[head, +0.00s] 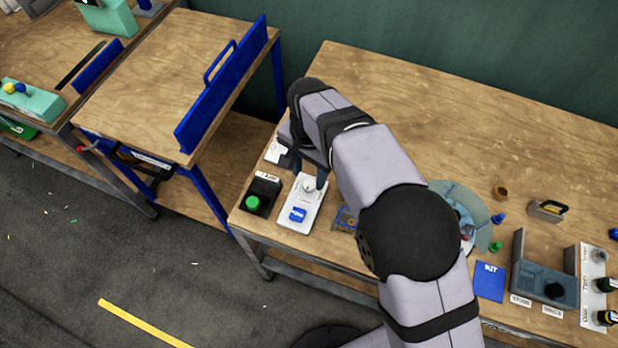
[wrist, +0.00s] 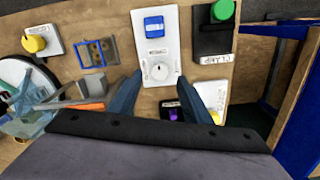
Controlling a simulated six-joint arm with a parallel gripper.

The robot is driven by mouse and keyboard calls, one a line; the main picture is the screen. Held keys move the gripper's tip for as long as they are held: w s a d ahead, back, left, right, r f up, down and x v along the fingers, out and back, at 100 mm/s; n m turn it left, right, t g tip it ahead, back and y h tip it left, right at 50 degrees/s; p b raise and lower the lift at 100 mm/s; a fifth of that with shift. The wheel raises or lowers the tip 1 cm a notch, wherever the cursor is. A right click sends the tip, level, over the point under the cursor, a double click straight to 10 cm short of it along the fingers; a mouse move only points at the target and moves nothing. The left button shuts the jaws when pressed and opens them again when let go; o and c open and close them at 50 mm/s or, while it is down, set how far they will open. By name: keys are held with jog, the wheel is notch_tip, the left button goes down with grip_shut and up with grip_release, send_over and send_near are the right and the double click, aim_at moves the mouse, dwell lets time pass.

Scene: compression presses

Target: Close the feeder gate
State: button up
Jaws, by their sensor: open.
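A blue upright panel with a loop handle (head: 222,90), which looks like the feeder gate, stands along the right edge of the left wooden table. A gap separates it from the main table. Blue parts (wrist: 303,85) show at the right of the wrist view; I cannot tell whether they belong to the panel. My gripper (head: 308,172) is open, over the main table's left end, well to the right of the panel. In the wrist view its fingers (wrist: 160,82) spread to either side of a white round knob (wrist: 160,69). I see nothing held, and contact with the knob cannot be told.
The knob sits on a white box with a blue switch (head: 298,214). Beside it is a black box with a green button (head: 252,203), labelled CLAMP. A small blue frame (wrist: 90,54) lies nearby. A blue KIT card (head: 490,281) is farther right. The main table's back is clear.

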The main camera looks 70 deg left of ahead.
aim_at(309, 185)
jog(key=shift+f+p, duration=0.5)
jog(key=shift+f, duration=1.7)
jog(key=c, duration=1)
